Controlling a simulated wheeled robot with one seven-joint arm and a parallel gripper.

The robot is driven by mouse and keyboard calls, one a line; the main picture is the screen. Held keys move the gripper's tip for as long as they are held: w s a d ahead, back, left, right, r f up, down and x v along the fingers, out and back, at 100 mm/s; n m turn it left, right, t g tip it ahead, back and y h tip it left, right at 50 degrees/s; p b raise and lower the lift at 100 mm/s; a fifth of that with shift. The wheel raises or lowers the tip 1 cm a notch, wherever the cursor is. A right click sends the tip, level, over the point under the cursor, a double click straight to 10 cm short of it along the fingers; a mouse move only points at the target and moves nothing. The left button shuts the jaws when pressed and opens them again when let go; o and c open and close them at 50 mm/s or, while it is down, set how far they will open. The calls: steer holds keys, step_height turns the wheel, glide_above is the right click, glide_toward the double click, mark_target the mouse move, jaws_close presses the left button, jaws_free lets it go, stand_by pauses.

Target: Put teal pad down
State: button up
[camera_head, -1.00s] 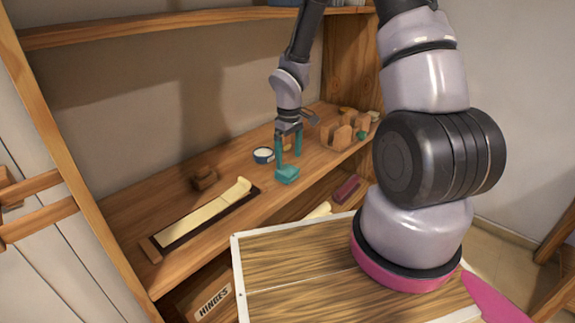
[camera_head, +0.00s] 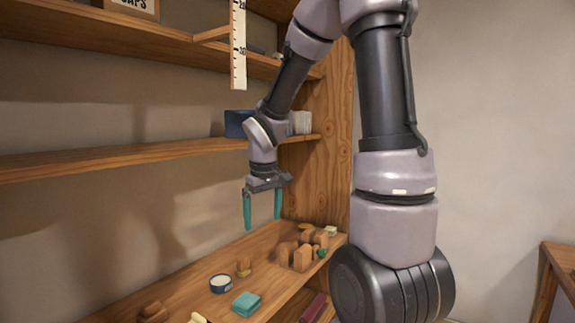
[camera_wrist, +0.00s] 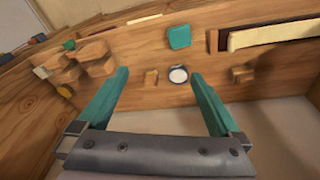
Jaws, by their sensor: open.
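The teal pad (camera_head: 247,304) lies on the wooden bench top near its front edge in the head view. It also shows in the wrist view (camera_wrist: 180,37), apart from my fingers. My gripper (camera_head: 262,226) has two teal fingers spread wide, with nothing between them. It hangs well above the bench, over the area behind the pad. In the wrist view the open fingers (camera_wrist: 161,82) frame the bench top from both sides.
A round tin (camera_head: 220,284) sits left of the pad, with a small wooden piece (camera_head: 243,267) behind it. Several wooden blocks (camera_head: 302,257) stand to the right. A shelf (camera_head: 120,160) runs above the bench, and a ruler (camera_head: 238,45) hangs near my arm.

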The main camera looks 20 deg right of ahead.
steer(key=s+r+m+t+y, duration=0.2)
steer(key=s+r+m+t, duration=0.2)
steer(key=s+r, duration=1)
step_height(320, 180, up, 3)
steer(key=d+m, duration=0.1)
steer(key=m, duration=0.2)
steer(key=shift+s+f+t+y, duration=0.15)
steer(key=shift+s+t+y, duration=0.15)
steer(key=shift+s, duration=0.1)
